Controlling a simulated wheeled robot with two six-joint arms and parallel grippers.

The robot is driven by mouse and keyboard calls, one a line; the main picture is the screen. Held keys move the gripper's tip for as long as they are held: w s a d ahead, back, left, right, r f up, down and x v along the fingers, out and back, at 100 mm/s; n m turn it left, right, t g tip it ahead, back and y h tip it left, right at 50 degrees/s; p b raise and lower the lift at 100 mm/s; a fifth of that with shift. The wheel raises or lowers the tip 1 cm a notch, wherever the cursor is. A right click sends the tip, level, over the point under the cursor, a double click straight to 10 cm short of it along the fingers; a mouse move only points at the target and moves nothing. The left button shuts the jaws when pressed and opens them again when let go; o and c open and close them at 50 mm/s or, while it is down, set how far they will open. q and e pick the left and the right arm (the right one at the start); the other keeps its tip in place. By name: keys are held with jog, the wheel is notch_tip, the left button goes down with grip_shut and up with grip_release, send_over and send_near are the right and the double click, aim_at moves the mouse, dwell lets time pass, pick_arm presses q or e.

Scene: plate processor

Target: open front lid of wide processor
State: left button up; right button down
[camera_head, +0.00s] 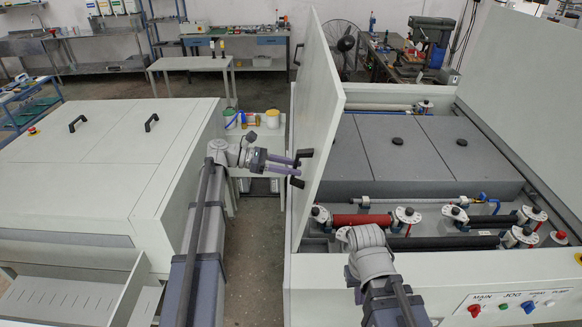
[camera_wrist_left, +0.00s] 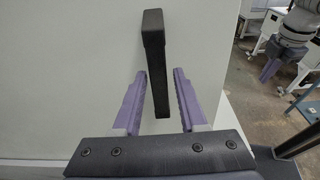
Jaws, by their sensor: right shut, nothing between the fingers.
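The wide processor (camera_head: 430,275) stands at the right with its inside showing. Its pale lid panel (camera_head: 328,110) stands nearly upright along its left side. A black handle (camera_head: 297,183) is on the panel's outer left face; it also shows in the left wrist view (camera_wrist_left: 153,60). My left gripper (camera_head: 292,164) is at this handle. In the left wrist view its purple fingers (camera_wrist_left: 161,72) are open on either side of the handle, with gaps. My right gripper (camera_wrist_left: 272,68) appears shut and empty at the upper right of that view; its fingers are hidden in the head view.
Another upright panel (camera_head: 535,85) stands on the processor's right. Grey covers (camera_head: 375,148) and rollers (camera_head: 362,220) lie inside. A second handle (camera_head: 298,54) is farther back on the lid. A closed machine (camera_head: 95,165) stands at the left, with a narrow floor gap (camera_head: 258,240) between.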

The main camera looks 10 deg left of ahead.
pick_arm(q)
jog(key=shift+o, duration=0.7)
jog(key=shift+a, duration=0.2)
jog(key=shift+r, duration=0.1)
jog(key=p+v, duration=0.1)
jog(key=v, duration=0.7)
jog(key=shift+s+p, duration=0.1)
jog(key=shift+p, duration=0.3)
